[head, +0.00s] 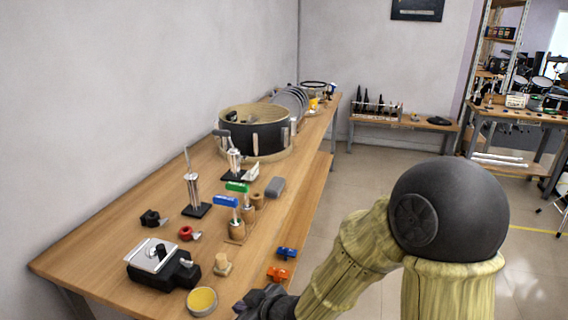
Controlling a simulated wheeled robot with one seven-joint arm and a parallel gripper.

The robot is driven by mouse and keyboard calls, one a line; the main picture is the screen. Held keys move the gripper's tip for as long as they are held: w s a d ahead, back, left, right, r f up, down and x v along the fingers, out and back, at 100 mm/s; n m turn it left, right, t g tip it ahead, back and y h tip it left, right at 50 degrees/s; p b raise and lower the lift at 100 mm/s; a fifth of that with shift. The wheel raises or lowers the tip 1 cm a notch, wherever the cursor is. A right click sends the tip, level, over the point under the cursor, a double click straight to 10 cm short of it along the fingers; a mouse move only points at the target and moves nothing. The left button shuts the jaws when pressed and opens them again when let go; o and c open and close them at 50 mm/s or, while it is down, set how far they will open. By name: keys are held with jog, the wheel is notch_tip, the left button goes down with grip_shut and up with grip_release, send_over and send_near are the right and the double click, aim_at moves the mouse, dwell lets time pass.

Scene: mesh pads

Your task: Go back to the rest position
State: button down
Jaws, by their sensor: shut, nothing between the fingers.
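My gripper (248,304) is the dark end of my arm at the bottom of the head view, beside the front edge of the long wooden workbench (120,227). It is shut and holds nothing. Its lower part is cut off by the picture's edge.
A black device with a silver plate (152,256), blue (226,201) and green (237,187) handled tools, metal stands (193,188) and a drum shell (254,132) occupy the bench. Open floor (390,175) lies right.

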jog(key=d+f+m+h, duration=0.2)
jog(key=d+m+h, duration=0.35)
jog(key=d, duration=0.75)
jog(key=s+d+r+m+g+h, duration=0.1)
jog(key=s+d+m+g, duration=0.15)
jog(key=d, duration=0.35)
jog(key=s+d+r+m+g+h, duration=0.1)
jog(key=s+d+m+g+h, duration=0.15)
jog(key=s+d, duration=0.2)
notch_tip(320, 180, up, 19)
jog(key=p, duration=1.9)
jog(key=shift+w+d+r+t+y, duration=0.2)
jog(key=shift+d+t+y, duration=0.1)
jog(key=shift+d+t, duration=0.1)
jog(key=shift+m, duration=0.25)
jog(key=shift+a, duration=0.1)
